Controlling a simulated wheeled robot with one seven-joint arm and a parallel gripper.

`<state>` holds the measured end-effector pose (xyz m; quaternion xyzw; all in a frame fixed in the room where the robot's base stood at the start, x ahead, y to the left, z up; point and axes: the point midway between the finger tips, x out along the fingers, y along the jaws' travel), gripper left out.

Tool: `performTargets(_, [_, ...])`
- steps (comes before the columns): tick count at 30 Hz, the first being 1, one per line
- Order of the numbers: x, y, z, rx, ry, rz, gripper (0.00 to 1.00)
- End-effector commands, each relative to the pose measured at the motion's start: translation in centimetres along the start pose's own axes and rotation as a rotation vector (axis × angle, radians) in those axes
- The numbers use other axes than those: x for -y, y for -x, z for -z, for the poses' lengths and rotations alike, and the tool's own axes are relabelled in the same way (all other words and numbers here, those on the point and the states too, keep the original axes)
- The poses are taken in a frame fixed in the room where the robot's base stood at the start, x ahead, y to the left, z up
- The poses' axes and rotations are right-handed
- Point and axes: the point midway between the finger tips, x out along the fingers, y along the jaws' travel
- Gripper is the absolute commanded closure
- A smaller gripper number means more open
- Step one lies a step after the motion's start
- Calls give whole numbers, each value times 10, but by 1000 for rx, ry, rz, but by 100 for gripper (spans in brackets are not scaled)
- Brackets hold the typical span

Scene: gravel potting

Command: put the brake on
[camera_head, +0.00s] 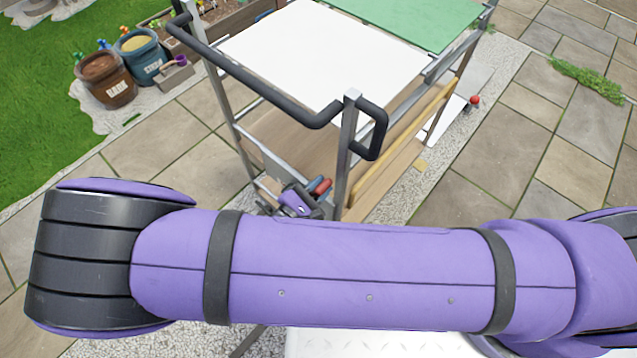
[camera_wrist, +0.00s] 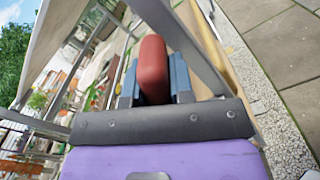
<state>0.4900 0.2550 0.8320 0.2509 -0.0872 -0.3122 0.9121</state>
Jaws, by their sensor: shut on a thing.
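A cart (camera_head: 347,150) with grey metal posts stands ahead of me on the paving. A red, rounded brake lever grip (camera_wrist: 153,68) shows in the wrist view, between the two blue-grey fingers of my gripper (camera_wrist: 154,88). The fingers are shut on it from both sides. In the head view my gripper (camera_head: 306,192) is low by the cart's near post, with a small bit of red (camera_head: 322,186) at its tips. My purple arm hides the ground and the lower cart there. The lever's lower end and pivot are hidden.
The cart has a black push handle (camera_head: 255,85), a white top panel (camera_head: 325,50) and a green panel (camera_head: 415,18). A red knob (camera_head: 474,100) shows by its right side. Brown (camera_head: 107,80) and blue (camera_head: 142,55) pots stand at left. Paving at right is clear.

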Motion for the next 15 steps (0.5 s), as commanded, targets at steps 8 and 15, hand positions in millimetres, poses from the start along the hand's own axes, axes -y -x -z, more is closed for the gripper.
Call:
performTargets(8, [5,0,1,0,-1,5,100])
performTargets(15, [5,0,1,0,0,5,53])
